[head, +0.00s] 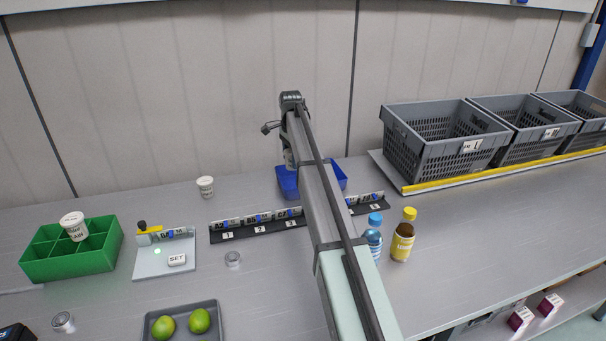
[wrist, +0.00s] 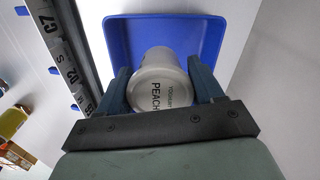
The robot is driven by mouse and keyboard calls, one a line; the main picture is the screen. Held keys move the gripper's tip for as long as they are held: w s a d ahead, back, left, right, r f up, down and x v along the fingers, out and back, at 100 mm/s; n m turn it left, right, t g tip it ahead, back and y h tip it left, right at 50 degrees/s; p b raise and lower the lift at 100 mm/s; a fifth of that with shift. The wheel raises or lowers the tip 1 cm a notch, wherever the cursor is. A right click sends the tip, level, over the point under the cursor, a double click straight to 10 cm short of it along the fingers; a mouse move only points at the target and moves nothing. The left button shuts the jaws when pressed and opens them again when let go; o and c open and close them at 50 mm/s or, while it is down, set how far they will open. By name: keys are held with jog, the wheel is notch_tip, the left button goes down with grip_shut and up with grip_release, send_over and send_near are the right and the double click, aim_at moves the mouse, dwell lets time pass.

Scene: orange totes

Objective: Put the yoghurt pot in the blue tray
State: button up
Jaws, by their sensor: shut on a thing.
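The yoghurt pot (wrist: 160,82), white and marked PEACH, is between the fingers of my gripper (wrist: 162,84) in the wrist view, with its lettered end facing the camera. My gripper is shut on it. The blue tray (wrist: 125,32) lies beyond the pot in that view, and the pot overlaps its inside. Whether the pot touches the tray floor cannot be told. In the head view the blue tray (head: 287,184) stands at the back middle, partly hidden behind my arm. My gripper is largely hidden there.
A row of labelled slots (head: 262,225) runs in front of the tray. Another white pot (head: 205,187) stands to its left. A green divided box (head: 62,264) holds a white pot (head: 74,227). Bottles (head: 403,238) stand right of my arm. Grey crates (head: 440,150) line the back right.

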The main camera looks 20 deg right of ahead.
notch_tip(320, 180, down, 7)
jog(key=shift+f, duration=0.1)
jog(key=shift+w+d, duration=0.15)
jog(key=shift+d, duration=0.35)
jog(key=shift+w+d+f, duration=0.1)
jog(key=shift+d+f, duration=0.2)
jog(key=shift+d, duration=0.45)
jog(key=shift+w+d+f, duration=0.1)
jog(key=shift+d+f, duration=0.15)
jog(key=shift+d, duration=0.45)
jog(key=shift+f, duration=0.2)
jog(key=o, duration=0.9)
jog(key=shift+c, duration=0.2)
jog(key=shift+r, duration=0.15)
notch_tip(320, 180, up, 12)
jog(key=shift+o, duration=0.3)
